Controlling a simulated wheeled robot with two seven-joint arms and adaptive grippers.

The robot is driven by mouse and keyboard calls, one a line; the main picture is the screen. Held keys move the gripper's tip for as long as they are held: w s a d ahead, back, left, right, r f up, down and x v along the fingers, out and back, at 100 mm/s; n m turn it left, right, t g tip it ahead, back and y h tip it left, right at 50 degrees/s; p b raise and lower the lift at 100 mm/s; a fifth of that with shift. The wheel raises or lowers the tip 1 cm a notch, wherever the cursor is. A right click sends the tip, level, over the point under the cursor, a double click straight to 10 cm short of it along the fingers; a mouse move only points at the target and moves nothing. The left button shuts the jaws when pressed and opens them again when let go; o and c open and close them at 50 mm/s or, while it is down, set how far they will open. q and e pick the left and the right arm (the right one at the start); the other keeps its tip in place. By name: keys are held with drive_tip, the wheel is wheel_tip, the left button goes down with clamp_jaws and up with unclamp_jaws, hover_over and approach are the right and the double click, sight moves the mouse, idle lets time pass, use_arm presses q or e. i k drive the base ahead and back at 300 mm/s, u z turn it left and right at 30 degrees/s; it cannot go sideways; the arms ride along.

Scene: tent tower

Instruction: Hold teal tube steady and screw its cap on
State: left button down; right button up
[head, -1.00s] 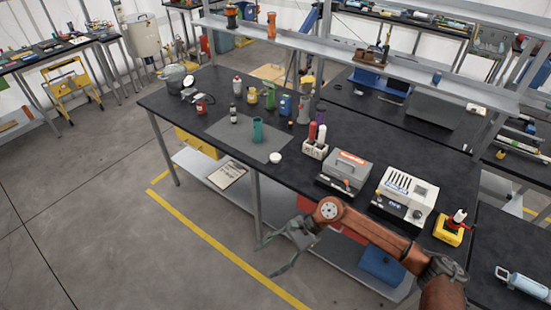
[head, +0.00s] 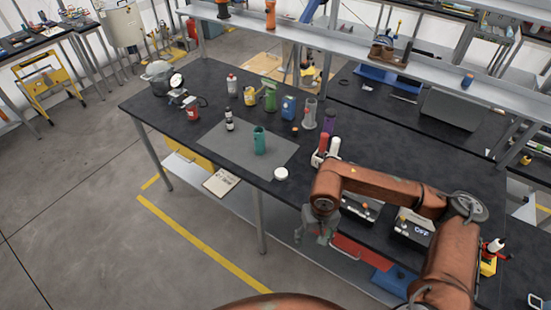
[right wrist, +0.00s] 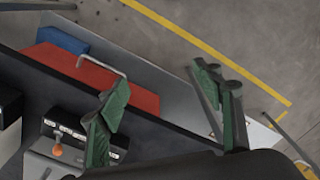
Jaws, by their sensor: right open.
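The teal tube (head: 260,141) stands upright on the grey mat (head: 222,142) in the head view, with nothing holding it. A white round cap-like piece (head: 281,173) lies at the mat's near right edge, apart from the tube. I cannot tell whether it is the tube's cap. My right gripper (head: 318,236) hangs past the table's front edge, nearer to me and right of the tube. The right wrist view shows its green-padded fingers (right wrist: 168,105) spread wide with nothing between them. My left gripper is out of view.
Bottles stand behind the tube, including a blue one (head: 289,107) and a green one (head: 270,96). A clear cylinder (head: 309,113) stands to their right. My right arm partly hides a grey box device (head: 414,229). A red bin (right wrist: 92,78) lies on the lower shelf.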

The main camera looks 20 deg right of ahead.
sight(259, 139)
drive_tip(key=i, duration=1.2)
